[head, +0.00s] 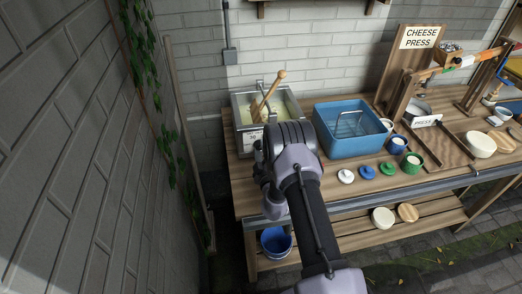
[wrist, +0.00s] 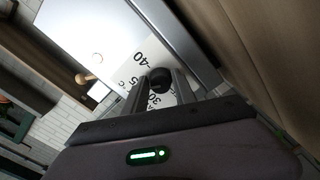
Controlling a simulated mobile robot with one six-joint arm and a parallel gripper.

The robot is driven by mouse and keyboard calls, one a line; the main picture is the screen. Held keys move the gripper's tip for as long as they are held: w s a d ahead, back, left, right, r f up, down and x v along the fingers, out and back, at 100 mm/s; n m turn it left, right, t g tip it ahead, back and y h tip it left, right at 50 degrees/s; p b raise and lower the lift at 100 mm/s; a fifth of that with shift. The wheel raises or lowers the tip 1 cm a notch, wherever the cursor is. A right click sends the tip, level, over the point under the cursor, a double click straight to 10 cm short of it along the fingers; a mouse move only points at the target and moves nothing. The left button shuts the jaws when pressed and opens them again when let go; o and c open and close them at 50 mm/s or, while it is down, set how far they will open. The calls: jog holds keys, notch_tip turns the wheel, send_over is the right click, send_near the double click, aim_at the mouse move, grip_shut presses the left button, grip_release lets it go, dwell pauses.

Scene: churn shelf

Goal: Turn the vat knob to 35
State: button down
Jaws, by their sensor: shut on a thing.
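The steel vat (head: 237,104) stands at the left end of the wooden table, holding pale yellow liquid and a wooden-handled tool (head: 270,92). Its white dial plate (head: 249,138) is partly covered by my arm in the head view. In the wrist view the black vat knob (wrist: 160,76) sits between the fingertips of my gripper (wrist: 161,81), which is shut on it. The dial plate (wrist: 134,70) shows 40 clearly, with 35 and 30 partly hidden near the fingers. I cannot tell where the knob points. In the head view the fingertips are hidden behind my wrist.
A blue basin (head: 345,140) stands right of the vat, with small lidded pots (head: 397,144) and the wooden cheese press (head: 400,90) beyond. A blue bucket (head: 276,243) is below the table. A stone wall (head: 60,150) with ivy closes the left side.

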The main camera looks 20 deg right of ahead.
jog(key=c, duration=1)
grip_release()
jog(key=shift+c, duration=0.2)
jog(key=s+a, duration=0.1)
jog(key=s, duration=0.4)
jog(key=s+a, duration=0.1)
jog(key=s, duration=0.4)
jog(key=s+a, duration=0.1)
jog(key=s, duration=0.5)
jog(key=shift+a+f, duration=0.15)
jog(key=shift+s, duration=0.55)
